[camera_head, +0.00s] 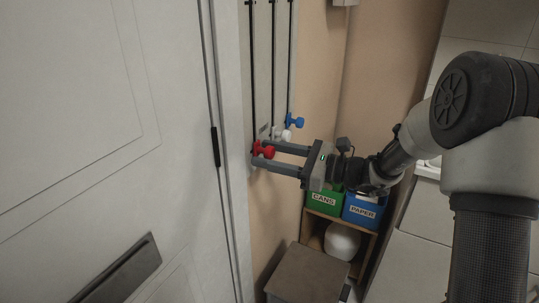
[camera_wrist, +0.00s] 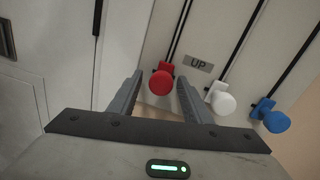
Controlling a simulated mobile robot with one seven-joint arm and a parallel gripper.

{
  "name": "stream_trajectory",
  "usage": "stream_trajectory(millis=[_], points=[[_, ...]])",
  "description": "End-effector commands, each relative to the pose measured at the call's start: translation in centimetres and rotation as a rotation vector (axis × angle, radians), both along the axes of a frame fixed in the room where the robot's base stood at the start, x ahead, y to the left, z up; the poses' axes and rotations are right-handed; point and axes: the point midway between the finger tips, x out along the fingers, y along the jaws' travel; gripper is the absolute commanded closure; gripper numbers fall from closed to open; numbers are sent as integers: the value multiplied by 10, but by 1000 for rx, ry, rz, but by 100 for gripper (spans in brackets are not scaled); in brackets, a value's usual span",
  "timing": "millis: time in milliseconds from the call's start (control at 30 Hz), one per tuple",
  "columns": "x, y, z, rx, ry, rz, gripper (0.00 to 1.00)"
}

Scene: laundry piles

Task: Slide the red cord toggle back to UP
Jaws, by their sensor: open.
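The red toggle (camera_head: 264,150) sits low on the leftmost dark cord of a pale panel on the wall. In the wrist view the red toggle (camera_wrist: 162,82) lies between the two fingers of my gripper (camera_wrist: 158,92), with a gap visible on both sides. My gripper (camera_head: 263,157) is open, its fingers reaching left around the toggle. An UP label (camera_wrist: 198,64) is on the panel, right of the red toggle. The white toggle (camera_wrist: 221,100) and blue toggle (camera_wrist: 270,115) are on the cords to the right.
A white door (camera_head: 110,120) stands at the left, close to the panel. Below my gripper are a green CANS bin (camera_head: 323,201), a blue PAPER bin (camera_head: 363,211) and a brown box (camera_head: 308,272). The white toggle is close to the right finger.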

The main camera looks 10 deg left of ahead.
Motion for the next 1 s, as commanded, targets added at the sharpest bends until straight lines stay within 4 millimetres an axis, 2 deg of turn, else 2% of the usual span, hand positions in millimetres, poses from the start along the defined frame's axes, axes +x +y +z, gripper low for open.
stream_trajectory(millis=[167, 700, 833, 1000], points=[[-3, -20, 2, 1, 0, -4, 55], [-30, -141, 1, 0, 1, -5, 55], [-35, -158, 0, 0, 1, -3, 55], [-38, -169, 0, -1, 1, 0, 55]])
